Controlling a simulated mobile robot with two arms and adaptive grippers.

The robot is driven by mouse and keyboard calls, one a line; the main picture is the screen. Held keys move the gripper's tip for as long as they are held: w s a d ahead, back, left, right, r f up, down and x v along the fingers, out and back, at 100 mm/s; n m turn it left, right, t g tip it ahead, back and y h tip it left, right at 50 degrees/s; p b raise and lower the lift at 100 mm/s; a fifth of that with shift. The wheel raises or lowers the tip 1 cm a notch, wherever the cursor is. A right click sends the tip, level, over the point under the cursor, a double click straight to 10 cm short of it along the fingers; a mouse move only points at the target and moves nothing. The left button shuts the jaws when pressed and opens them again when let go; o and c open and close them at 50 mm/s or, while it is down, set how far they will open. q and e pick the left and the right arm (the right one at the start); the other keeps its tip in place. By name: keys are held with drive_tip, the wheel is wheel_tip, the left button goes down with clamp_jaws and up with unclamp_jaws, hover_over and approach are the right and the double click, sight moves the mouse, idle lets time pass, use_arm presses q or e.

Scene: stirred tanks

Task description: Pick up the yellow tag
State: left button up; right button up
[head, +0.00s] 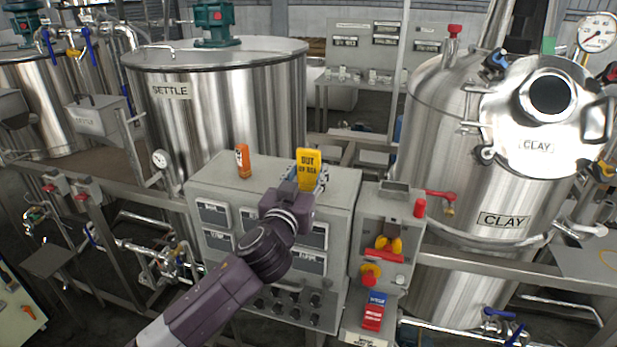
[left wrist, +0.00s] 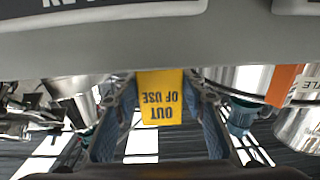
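The yellow tag (head: 308,162), marked "OUT OF USE", stands upright on top of the grey control cabinet (head: 205,179). My left gripper (head: 307,180) is at the tag, in front of it in the head view, and covers its lower part. In the left wrist view the tag (left wrist: 160,97) shows upside down between the two blue-padded fingers of my left gripper (left wrist: 161,90). The fingers are open, one on each side, with a narrow gap beside the tag. My right gripper is not in view.
An orange tag (head: 243,161) stands on the cabinet top to the left; it also shows in the left wrist view (left wrist: 284,84). Steel tanks stand behind, SETTLE (head: 220,110) and CLAY (head: 450,160).

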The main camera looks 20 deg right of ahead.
use_arm(q)
drive_tip(key=c, duration=0.7)
drive_tip(key=shift+o, duration=0.2)
